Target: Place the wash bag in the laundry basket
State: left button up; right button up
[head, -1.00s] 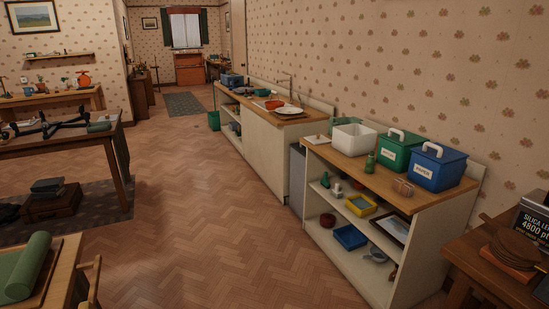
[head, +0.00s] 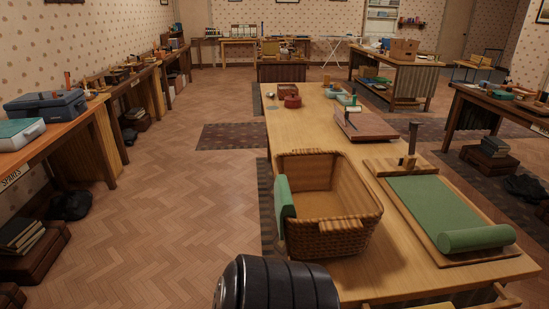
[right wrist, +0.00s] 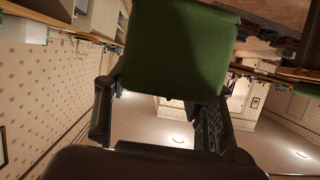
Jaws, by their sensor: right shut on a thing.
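A wicker laundry basket (head: 330,233) stands upright on the long wooden table, its open top facing up. The part of its inside that shows is bare wood-brown. In the right wrist view my right gripper (right wrist: 165,88) is shut on a dark green, soft-looking block, which I take to be the wash bag (right wrist: 180,45). The gripper's fingers are at its two sides. My left gripper is not in view.
A board with a green rolled mat (head: 445,215) lies right of the basket. Behind are a reddish board (head: 365,127) and red pots (head: 291,96). A side table with a blue case (head: 45,105) stands at left. The floor (head: 170,200) left of the long table is clear.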

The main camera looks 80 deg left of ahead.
aim_at(303, 207)
jog(key=u, duration=2.1)
